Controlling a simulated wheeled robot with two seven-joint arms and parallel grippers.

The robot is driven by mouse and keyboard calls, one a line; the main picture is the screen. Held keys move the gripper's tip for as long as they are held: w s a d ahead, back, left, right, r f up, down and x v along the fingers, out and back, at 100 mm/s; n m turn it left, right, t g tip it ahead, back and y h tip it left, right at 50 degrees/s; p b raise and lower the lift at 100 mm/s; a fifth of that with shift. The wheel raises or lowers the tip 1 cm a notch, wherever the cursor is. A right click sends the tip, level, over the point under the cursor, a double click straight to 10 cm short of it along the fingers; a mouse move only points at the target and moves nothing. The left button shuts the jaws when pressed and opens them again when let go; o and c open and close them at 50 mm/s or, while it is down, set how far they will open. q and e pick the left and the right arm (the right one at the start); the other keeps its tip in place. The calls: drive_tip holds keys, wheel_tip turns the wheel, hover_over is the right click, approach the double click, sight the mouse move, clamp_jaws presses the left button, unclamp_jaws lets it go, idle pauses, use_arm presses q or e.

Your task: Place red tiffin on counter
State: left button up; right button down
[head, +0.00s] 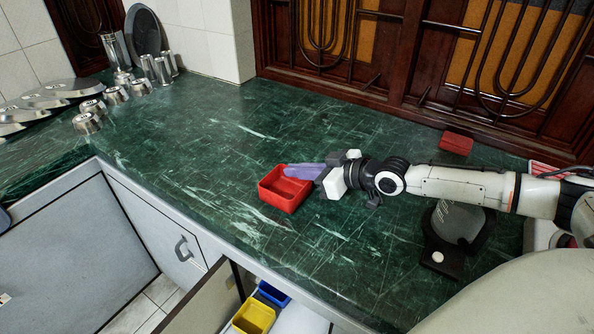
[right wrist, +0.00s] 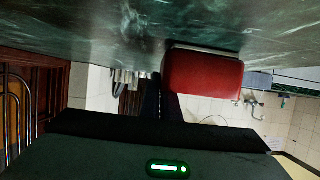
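The red tiffin (head: 283,196) is an open box, upright at the counter's middle in the head view. In the right wrist view the tiffin (right wrist: 203,76) is large and close, against the green counter, which shows at the top. My right gripper (head: 304,171) reaches in from the right, its purplish fingers at the tiffin's far right rim. In the right wrist view its dark fingers (right wrist: 160,98) look close together at the tiffin's edge and seem shut on its wall. The green counter (head: 190,150) lies around the tiffin. My left gripper is not in view.
Steel cups and bowls (head: 115,95) stand at the back left. A red block (head: 456,143) lies at the back right. A black device (head: 444,258) stands under my right arm. Below the front edge, an open drawer holds a yellow box (head: 254,317) and a blue one. The counter's left middle is clear.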

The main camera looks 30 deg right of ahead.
drive_tip(key=shift+r, duration=0.1)
drive_tip(key=c, duration=2)
unclamp_jaws()
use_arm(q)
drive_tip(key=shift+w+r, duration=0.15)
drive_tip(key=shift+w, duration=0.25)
